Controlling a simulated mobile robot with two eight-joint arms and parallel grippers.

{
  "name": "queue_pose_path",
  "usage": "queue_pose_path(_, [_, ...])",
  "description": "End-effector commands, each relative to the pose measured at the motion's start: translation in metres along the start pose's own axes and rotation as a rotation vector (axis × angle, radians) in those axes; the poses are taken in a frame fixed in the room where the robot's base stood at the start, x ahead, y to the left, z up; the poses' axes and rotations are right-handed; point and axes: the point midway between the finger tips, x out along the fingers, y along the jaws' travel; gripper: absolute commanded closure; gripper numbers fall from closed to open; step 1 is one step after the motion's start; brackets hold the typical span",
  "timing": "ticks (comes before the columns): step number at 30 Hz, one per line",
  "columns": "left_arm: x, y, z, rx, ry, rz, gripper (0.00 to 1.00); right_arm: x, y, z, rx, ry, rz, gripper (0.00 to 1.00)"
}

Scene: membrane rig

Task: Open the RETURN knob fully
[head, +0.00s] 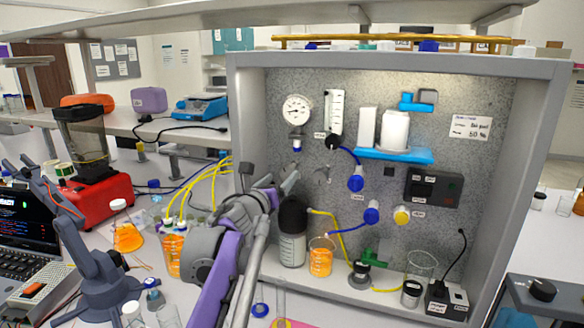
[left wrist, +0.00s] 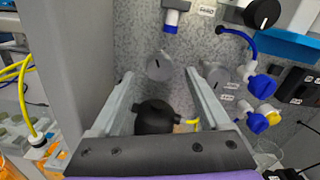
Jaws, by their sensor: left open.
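Two grey knobs show on the speckled panel. One grey knob (left wrist: 159,66) sits below the gauge's blue fitting, and in the left wrist view it lies between my fingertips. The other grey knob (left wrist: 218,75) is to its right, partly behind my right-hand finger; it also shows in the head view (head: 322,174). I cannot read which label says RETURN. My left gripper (left wrist: 159,74) is open and empty, with its fingers pointing at the panel; in the head view it is at the panel's left (head: 284,182). I cannot tell whether it touches the first knob. My right gripper is not in view.
A black-capped bottle (head: 292,235) stands just below my left gripper, with a beaker of orange liquid (head: 320,257) beside it. Blue valves (head: 356,183) and hoses are to the right. The rig's side wall (head: 245,120) is close on the left. A gauge (head: 297,109) is above.

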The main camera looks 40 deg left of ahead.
Motion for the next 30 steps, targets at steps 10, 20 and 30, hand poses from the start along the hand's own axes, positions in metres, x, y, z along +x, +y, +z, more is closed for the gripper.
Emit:
queue_pose_path(10, [0.063, 0.000, 0.000, -0.002, 0.000, -0.001, 0.20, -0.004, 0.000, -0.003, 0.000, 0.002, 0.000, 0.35])
queue_pose_path(20, [0.080, 0.000, 0.000, -0.002, 0.000, 0.001, 0.20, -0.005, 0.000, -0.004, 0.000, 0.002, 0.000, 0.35])
queue_pose_path(30, [0.080, 0.000, 0.000, -0.003, 0.000, 0.001, 0.49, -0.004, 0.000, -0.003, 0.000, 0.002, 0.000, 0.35])
